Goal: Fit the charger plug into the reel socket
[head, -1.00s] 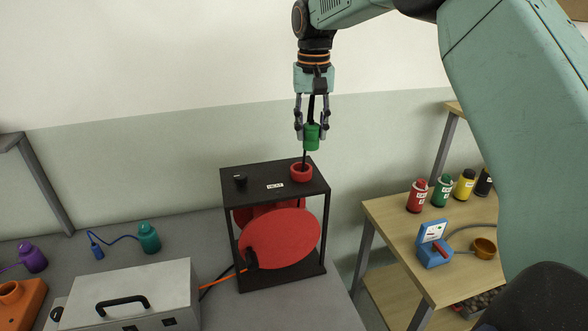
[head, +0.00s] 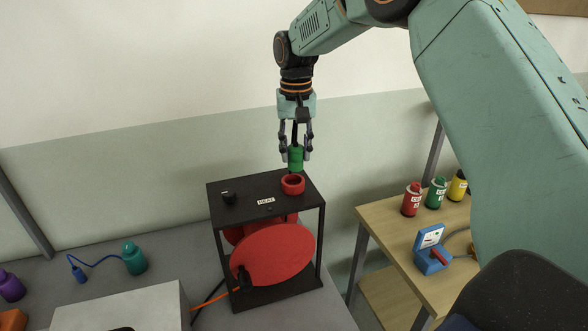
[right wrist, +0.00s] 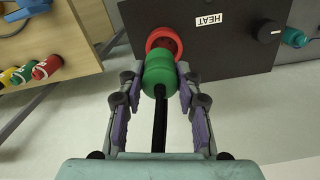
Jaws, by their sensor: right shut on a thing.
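My right gripper (head: 296,153) is shut on a green cylinder (head: 296,160) with a black stem above it, over the black frame (head: 240,211). In the right wrist view the green cylinder (right wrist: 158,73) sits between the fingertips of the gripper (right wrist: 158,82) and overlaps the red ring (right wrist: 164,41). The red ring (head: 293,184) lies on the frame's top; I cannot tell if they touch. A red reel disc (head: 275,250) is inside the frame, with a black fitting (head: 243,277) at its left edge. No part is clearly marked as charger plug or reel socket.
A black knob (head: 228,197) and a HEAT label (head: 266,201) are on the frame top. A wooden bench (head: 390,229) holds bottles and a blue device (head: 430,258).

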